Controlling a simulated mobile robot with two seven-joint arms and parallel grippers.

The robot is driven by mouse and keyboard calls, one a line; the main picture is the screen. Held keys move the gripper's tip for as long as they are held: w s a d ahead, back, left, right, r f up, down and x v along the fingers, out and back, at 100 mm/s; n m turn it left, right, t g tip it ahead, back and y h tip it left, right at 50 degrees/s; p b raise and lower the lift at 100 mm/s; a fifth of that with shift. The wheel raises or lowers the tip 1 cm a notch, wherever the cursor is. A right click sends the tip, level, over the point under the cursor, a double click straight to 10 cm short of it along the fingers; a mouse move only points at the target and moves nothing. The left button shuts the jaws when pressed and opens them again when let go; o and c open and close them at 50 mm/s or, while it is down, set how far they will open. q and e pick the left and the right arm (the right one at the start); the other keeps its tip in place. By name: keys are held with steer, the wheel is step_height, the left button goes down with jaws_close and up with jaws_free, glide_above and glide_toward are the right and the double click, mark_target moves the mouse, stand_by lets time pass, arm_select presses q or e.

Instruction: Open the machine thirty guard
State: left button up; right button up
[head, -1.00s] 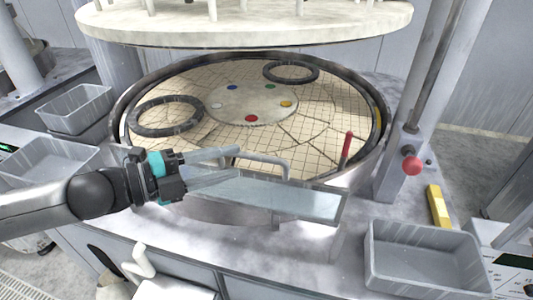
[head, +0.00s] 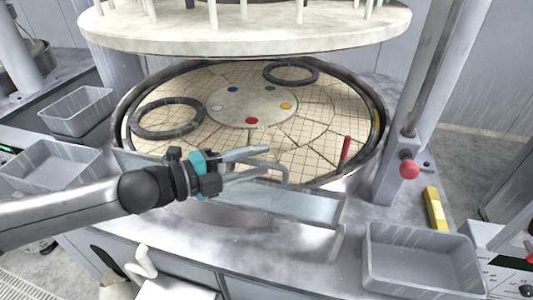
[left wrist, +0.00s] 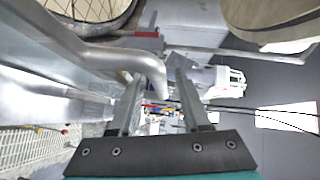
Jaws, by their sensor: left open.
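The guard (head: 305,205) is a pale, see-through panel along the front rim of the round platen (head: 320,130). Its grey bar handle (head: 284,170) stands along its top edge, partly hidden by my gripper. My left gripper (head: 269,161) is open, its fingers pointing right along the handle. In the left wrist view, the bent end of the handle (left wrist: 140,60) reaches in from the left, near the tip of the left-hand finger of my left gripper (left wrist: 158,95). I cannot tell whether they touch. My right gripper does not show.
A red-tipped lever (head: 346,150) rises at the platen's right front. A red knob (head: 409,169) is on the right column. A thick upper plate (head: 250,38) hangs above the platen.

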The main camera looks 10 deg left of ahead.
arm_select(q)
steer(key=shift+p+x, duration=0.35)
steer(key=shift+x, duration=0.95)
steer(key=shift+c, duration=0.2)
jaws_close()
stand_by(0.4)
